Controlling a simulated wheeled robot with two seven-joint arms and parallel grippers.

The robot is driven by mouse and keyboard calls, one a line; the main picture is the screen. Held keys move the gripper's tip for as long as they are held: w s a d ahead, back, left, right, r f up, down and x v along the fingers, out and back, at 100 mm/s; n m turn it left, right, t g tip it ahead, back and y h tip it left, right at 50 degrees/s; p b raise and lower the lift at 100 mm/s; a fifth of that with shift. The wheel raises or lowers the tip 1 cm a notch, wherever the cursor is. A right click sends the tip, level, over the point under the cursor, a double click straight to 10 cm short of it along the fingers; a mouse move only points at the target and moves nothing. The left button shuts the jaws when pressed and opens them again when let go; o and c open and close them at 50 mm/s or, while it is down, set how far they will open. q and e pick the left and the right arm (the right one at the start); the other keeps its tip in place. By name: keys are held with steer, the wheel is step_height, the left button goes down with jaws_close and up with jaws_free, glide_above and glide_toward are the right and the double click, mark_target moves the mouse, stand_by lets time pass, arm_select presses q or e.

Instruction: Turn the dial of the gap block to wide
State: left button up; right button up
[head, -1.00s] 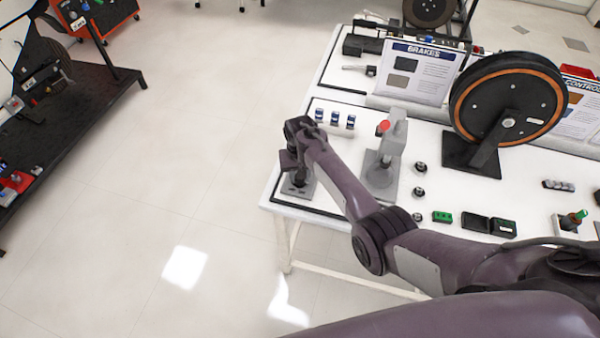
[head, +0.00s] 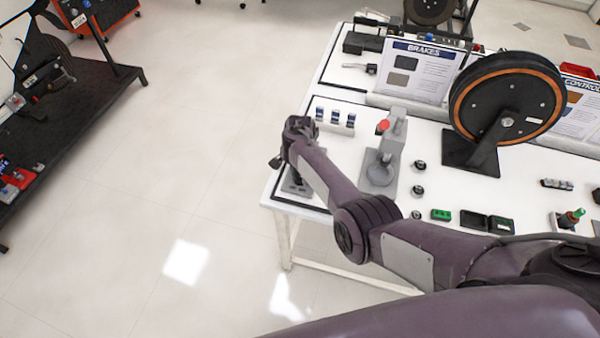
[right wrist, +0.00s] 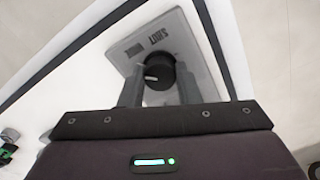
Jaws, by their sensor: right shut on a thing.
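The gap block is a grey plate (right wrist: 185,45) with a round black dial (right wrist: 158,70) in the right wrist view. Printed words stand beside the dial; one seems to read SHUT, and the other is blurred. The dial has a short white mark pointing left in that view. My right gripper (right wrist: 160,88) is shut on the dial, one finger on each side of it. In the head view, the block (head: 298,188) is at the table's near left corner, mostly hidden under my right wrist. My left gripper is not in view.
A grey stand with a red knob (head: 382,126) is right of my right forearm. Small blue-and-white items (head: 335,117) stand behind the wrist. A big black wheel (head: 508,97) and a BRAKES board (head: 416,70) are farther back. Open floor lies left of the table.

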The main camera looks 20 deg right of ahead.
steer(key=shift+m, duration=0.6)
steer(key=o, duration=1)
step_height(320, 180, up, 8)
steer(key=shift+f+p, duration=0.1)
steer(key=shift+p, duration=0.55)
